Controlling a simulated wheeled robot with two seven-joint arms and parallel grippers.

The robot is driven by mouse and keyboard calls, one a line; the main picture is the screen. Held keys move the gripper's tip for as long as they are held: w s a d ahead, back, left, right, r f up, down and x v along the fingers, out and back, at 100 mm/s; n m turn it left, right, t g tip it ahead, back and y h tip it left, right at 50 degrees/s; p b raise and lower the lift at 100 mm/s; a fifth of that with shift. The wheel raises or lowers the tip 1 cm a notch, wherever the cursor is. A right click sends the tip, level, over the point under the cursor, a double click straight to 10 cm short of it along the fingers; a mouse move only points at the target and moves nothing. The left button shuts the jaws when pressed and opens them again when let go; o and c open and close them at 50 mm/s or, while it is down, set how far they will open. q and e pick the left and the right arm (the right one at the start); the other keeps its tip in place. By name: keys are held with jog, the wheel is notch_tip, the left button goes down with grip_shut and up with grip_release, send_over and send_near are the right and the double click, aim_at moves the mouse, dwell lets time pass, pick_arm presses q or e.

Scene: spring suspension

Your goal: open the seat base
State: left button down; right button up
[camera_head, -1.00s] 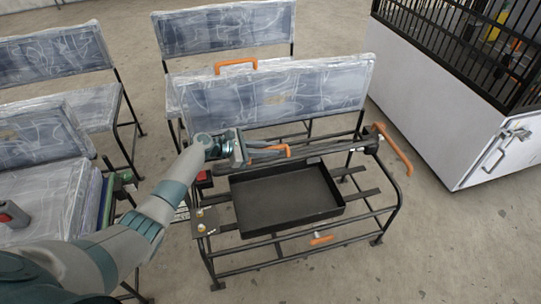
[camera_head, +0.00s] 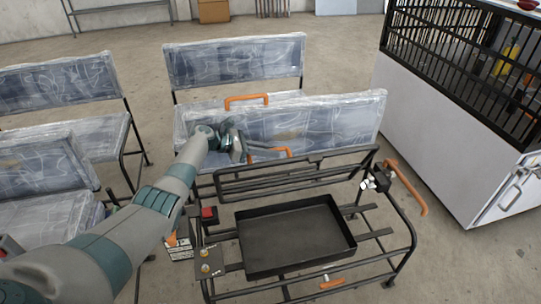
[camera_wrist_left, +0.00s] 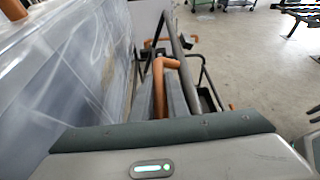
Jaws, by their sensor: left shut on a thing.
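The seat base (camera_head: 296,173) is a dark rectangular frame, raised and tilted up against the plastic-wrapped backrest (camera_head: 340,118). Its orange handle (camera_head: 282,152) shows beside my left gripper (camera_head: 246,150), which is shut on it. The handle also shows in the wrist view (camera_wrist_left: 160,85), but my gripper's body hides the fingertips. Below the seat base, the bench frame (camera_head: 405,225) holds an exposed black tray (camera_head: 298,268).
Wrapped benches stand behind and to the left. A white cage cabinet (camera_head: 425,125) stands at the right. An orange armrest (camera_head: 408,188) sticks out on the bench's right side. Floor is clear between bench and cabinet.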

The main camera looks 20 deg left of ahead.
pick_arm(q)
jog(key=c, duration=2)
grip_release()
jog(key=v, duration=1.7)
pick_arm(e)
jog(key=shift+s+a+f, duration=0.1)
jog(key=shift+s+f, duration=0.1)
jog(key=shift+s, duration=0.05)
pick_arm(q)
jog(key=shift+s+a, duration=0.15)
pick_arm(e)
jog(key=shift+w, duration=0.15)
